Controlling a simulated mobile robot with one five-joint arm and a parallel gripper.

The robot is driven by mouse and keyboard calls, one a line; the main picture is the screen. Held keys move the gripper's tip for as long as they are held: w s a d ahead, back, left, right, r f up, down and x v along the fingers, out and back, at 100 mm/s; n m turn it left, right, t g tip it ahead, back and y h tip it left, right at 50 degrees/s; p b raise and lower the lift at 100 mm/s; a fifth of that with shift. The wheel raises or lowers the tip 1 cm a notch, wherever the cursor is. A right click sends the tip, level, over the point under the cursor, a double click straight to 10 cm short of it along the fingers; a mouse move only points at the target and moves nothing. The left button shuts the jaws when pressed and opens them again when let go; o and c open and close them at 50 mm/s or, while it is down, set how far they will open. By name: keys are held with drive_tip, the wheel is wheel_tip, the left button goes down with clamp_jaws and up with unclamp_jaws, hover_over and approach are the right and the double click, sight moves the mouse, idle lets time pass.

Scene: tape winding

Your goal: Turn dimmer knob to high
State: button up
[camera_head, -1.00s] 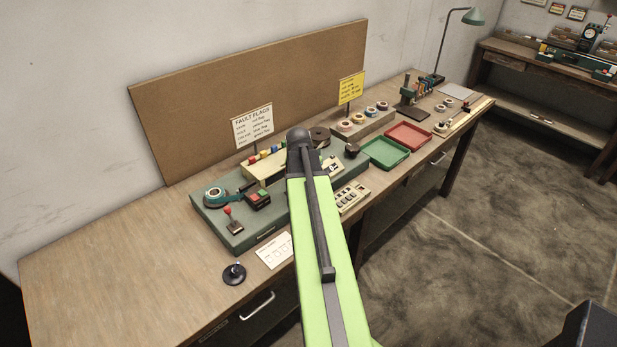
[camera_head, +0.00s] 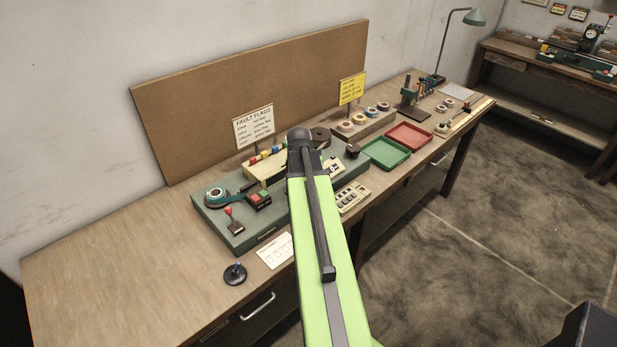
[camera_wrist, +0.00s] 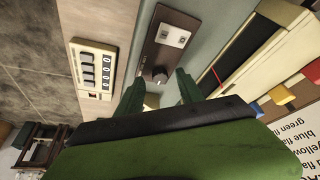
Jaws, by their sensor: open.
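In the wrist view a round dark knob (camera_wrist: 160,75), which looks like the dimmer knob, sits on a narrow dark brown panel (camera_wrist: 153,54). The same panel carries a small pale plate with two dots beyond the knob. My gripper (camera_wrist: 159,86) is open, its two green fingers on either side of the knob's near side. No contact between fingers and knob can be made out. A small light mark shows on the knob, but its setting cannot be read. In the head view my arm hides the gripper and the knob.
A cream counter box (camera_wrist: 93,70) lies left of the panel. A cream tray with coloured flags (camera_wrist: 283,94) is to the right. On the bench, the grey-green base (camera_head: 237,237) holds a red-topped lever (camera_head: 234,221). Green (camera_head: 386,165) and red (camera_head: 431,138) trays stand further right.

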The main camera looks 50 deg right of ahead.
drive_tip(key=p+v, duration=1.4)
drive_tip(key=v, duration=0.2)
drive_tip(key=shift+r+p, duration=0.4)
drive_tip(key=shift+a, duration=0.2)
drive_tip(key=w+a+f+n+y+b, duration=0.1)
drive_tip(key=w+a+f+n+b, duration=0.2)
drive_tip(key=a, duration=0.5)
drive_tip(key=w+a+f+n+b, duration=0.15)
drive_tip(key=w+a, duration=0.25)
drive_tip(key=a, duration=0.5)
drive_tip(key=w+a+f+n+y+b, duration=0.1)
drive_tip(key=w+a+f+b, duration=0.2)
drive_tip(key=a, duration=0.5)
drive_tip(key=s+a+f+n, duration=0.1)
drive_tip(key=a+n, duration=0.1)
drive_tip(key=a, duration=0.2)
drive_tip(key=s+a+f+n+g+y, duration=0.1)
drive_tip(key=s+a+n, duration=0.1)
drive_tip(key=a, duration=0.3)
drive_tip(key=s+a+n+g+y+b, duration=0.1)
drive_tip(key=a+n, duration=0.1)
drive_tip(key=a, duration=0.3)
drive_tip(key=shift+s+a+f+n, duration=0.25)
drive_tip(key=shift+s+f+n, duration=0.1)
drive_tip(key=shift+f, duration=0.05)
